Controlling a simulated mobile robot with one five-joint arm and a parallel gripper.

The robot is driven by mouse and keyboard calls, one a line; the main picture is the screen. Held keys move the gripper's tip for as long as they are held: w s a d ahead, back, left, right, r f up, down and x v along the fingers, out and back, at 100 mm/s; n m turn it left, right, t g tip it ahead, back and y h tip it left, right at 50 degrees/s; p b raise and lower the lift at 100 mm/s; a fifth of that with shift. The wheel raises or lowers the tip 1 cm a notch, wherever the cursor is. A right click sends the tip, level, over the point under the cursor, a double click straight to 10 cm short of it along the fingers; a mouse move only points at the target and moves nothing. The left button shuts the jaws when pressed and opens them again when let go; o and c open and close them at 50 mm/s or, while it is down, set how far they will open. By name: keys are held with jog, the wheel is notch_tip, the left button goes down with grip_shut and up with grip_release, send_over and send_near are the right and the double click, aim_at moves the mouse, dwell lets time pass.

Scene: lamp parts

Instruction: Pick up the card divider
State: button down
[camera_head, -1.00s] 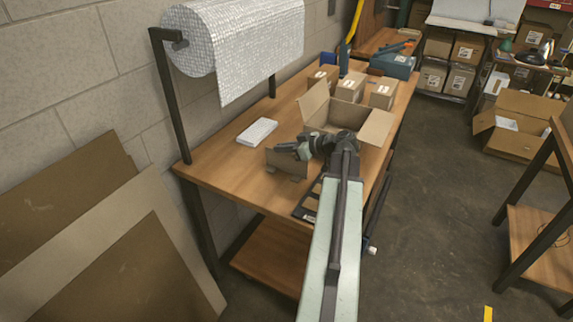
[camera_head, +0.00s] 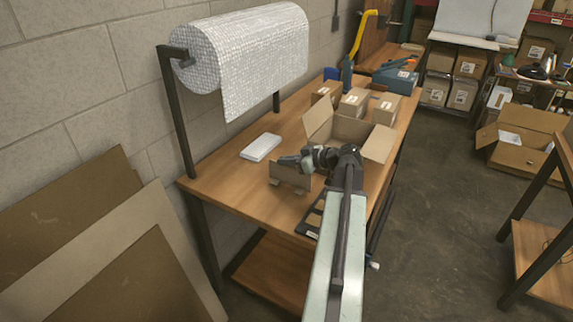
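The card divider (camera_head: 290,180) is a thin brown cardboard piece with notches in its lower edge. It stands upright on the wooden table (camera_head: 225,188), left of the open carton. My gripper (camera_head: 287,161) is at its upper edge, with the dark fingertips pointing left and overlapping the card in this view. The fingers are too small and too much in line with the card to tell whether they are open or closed on it.
An open cardboard carton (camera_head: 347,130) stands right behind my gripper. A white flat box (camera_head: 261,147) lies to the left. Small closed boxes (camera_head: 353,101) stand behind the carton. A bubble-wrap roll (camera_head: 250,50) hangs over the table's left side. The table's front left is clear.

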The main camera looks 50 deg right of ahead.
notch_tip(320, 180, up, 9)
jog(key=p, duration=0.8)
